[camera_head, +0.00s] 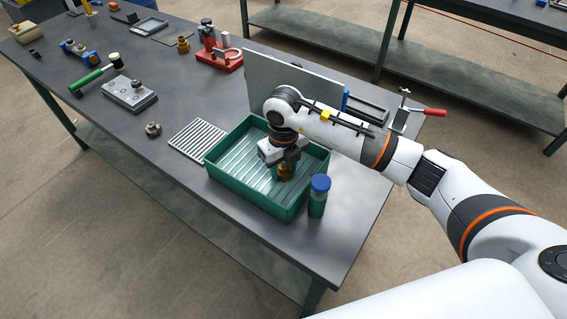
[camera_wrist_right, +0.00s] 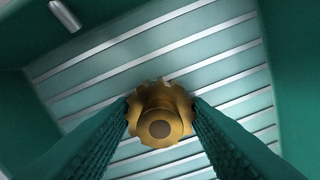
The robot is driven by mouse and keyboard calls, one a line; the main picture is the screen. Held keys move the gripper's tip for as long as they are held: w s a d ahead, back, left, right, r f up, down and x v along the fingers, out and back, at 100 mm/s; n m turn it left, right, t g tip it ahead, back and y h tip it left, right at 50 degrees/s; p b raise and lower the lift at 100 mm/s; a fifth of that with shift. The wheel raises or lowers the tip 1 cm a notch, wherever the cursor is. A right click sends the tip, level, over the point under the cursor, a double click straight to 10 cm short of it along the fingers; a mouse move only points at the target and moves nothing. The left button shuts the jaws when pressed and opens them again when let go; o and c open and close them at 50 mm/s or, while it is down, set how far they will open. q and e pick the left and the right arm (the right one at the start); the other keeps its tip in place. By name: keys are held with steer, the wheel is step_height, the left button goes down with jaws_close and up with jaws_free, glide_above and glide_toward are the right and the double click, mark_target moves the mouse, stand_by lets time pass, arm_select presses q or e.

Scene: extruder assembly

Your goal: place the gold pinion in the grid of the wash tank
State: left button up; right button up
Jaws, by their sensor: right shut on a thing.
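The gold pinion (camera_wrist_right: 160,115) is a toothed brass-coloured gear, held between the two fingers of my right gripper (camera_wrist_right: 162,118) in the right wrist view. My right gripper also shows in the head view (camera_head: 287,163), over the green wash tank (camera_head: 291,213), with the pinion (camera_head: 285,172) low inside it. Ribbed grid bars (camera_wrist_right: 95,75) cross the tank floor beneath the pinion. I cannot tell whether the pinion touches the grid. My left gripper is not in view.
A blue-capped bottle (camera_head: 318,195) stands against the tank's near right corner. A ribbed grey plate (camera_head: 197,138) lies left of the tank, and an upright grey panel (camera_head: 270,82) stands behind it. A green-handled tool (camera_head: 95,80) and a red fixture (camera_head: 218,57) are farther left.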

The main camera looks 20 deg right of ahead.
mark_target(284, 166)
steer(key=shift+f, duration=0.1)
steer(key=o, duration=1.1)
steer(key=shift+r, duration=0.35)
step_height(284, 166, up, 12)
steer(key=b, duration=0.2)
steer(key=shift+f+b, duration=0.15)
steer(key=shift+b, duration=0.2)
